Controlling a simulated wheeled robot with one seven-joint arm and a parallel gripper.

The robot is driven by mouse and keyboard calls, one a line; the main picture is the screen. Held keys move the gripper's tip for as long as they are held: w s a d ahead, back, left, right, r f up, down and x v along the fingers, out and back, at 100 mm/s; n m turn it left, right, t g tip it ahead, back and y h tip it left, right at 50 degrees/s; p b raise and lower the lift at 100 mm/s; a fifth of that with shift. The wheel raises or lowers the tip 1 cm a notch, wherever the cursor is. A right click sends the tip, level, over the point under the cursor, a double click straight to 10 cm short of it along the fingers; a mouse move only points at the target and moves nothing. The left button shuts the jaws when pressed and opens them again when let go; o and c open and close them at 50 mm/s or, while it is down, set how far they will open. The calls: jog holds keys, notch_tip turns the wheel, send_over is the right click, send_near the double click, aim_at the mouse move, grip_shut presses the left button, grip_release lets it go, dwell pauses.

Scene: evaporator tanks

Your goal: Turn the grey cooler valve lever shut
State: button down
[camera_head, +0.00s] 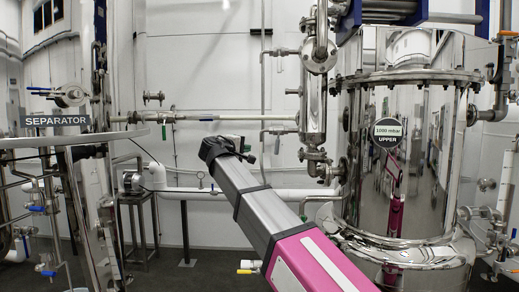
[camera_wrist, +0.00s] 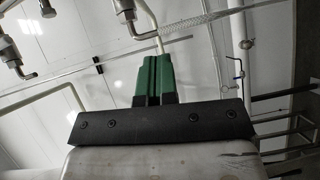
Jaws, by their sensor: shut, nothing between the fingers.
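I cannot pick out a grey valve lever for certain in either view. My gripper (camera_wrist: 157,58) shows in the wrist view as two green fingers pressed together, with nothing between them. A thin pale pipe (camera_wrist: 152,22) runs behind the fingertips; I cannot tell whether they touch it. The steel column (camera_head: 313,95), possibly the cooler, stands right of the arm's end.
A large steel tank (camera_head: 400,215) marked UPPER stands at the right. The SEPARATOR sign (camera_head: 57,121) is at the left. A yellow-handled valve (camera_head: 247,270) is low beside my arm.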

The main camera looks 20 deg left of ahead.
aim_at(276, 148)
jog(key=s+d+x, duration=0.1)
jog(key=d+x, duration=0.1)
jog(key=x, duration=1)
jog(key=shift+w+d, duration=0.25)
jog(key=shift+d, duration=0.25)
jog(key=shift+f, duration=0.15)
jog(key=shift+w+d+f+n+t, duration=0.1)
jog(key=shift+w+d+n+t, duration=0.1)
jog(key=shift+d, duration=0.2)
jog(key=shift+w+d+f+n+t, duration=0.1)
jog(key=shift+d+n, duration=0.1)
jog(key=shift+d, duration=0.25)
jog(key=shift+h, duration=0.3)
